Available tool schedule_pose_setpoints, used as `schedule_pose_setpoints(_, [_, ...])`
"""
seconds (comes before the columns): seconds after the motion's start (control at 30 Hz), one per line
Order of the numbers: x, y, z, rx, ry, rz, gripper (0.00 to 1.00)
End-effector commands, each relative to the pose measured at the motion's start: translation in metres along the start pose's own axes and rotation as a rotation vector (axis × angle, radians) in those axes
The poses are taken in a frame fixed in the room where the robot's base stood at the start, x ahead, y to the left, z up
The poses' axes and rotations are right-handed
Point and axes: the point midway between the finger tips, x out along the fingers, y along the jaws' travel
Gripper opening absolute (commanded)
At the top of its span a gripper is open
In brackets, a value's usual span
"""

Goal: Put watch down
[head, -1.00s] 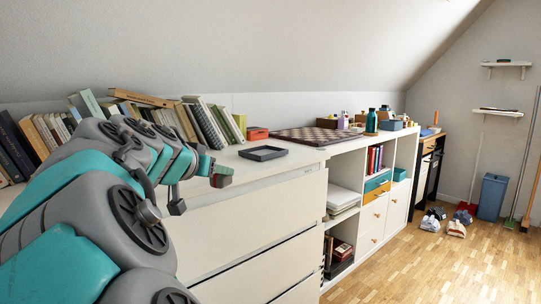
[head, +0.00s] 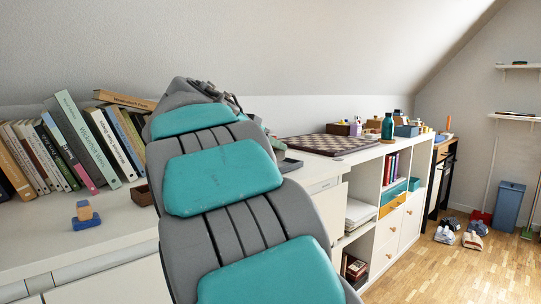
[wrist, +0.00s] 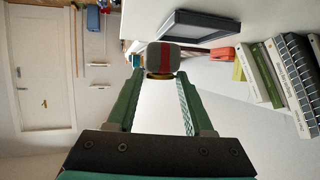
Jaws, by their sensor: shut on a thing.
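In the wrist view, my gripper (wrist: 160,77) has its two green fingers on either side of a small rounded grey thing with a red stripe and a gold-coloured edge. I take this to be the watch (wrist: 163,57), and its dial cannot be made out. It is held at the fingertips, with the pale dresser top and the dark tray (wrist: 192,27) beyond it. In the head view my own arm hides the gripper and the watch. The tray's edge (head: 291,166) shows there just right of my arm.
The white dresser top (head: 115,233) holds leaning books (head: 92,135), a small brown box (head: 142,194) and a blue-and-orange block piece (head: 85,215). A chessboard (head: 326,145) and a green bottle (head: 387,127) stand farther right. The front left of the dresser top is mostly clear.

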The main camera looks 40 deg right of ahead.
Motion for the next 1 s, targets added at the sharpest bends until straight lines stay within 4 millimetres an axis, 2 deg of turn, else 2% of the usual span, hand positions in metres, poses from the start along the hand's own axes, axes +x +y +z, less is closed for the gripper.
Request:
schedule_pose_setpoints(0.1, [0.021, -0.013, -0.005, 0.001, -0.002, -0.001, 0.0])
schedule_pose_setpoints(0.5, [0.078, -0.049, -0.021, 0.002, 0.001, -0.001, 0.0])
schedule_pose_setpoints(0.93, [0.098, -0.061, -0.027, 0.002, 0.002, -0.001, 0.0])
schedule_pose_setpoints(1.0, [0.1, -0.06, -0.019, -0.001, 0.0, 0.0, 0.0])
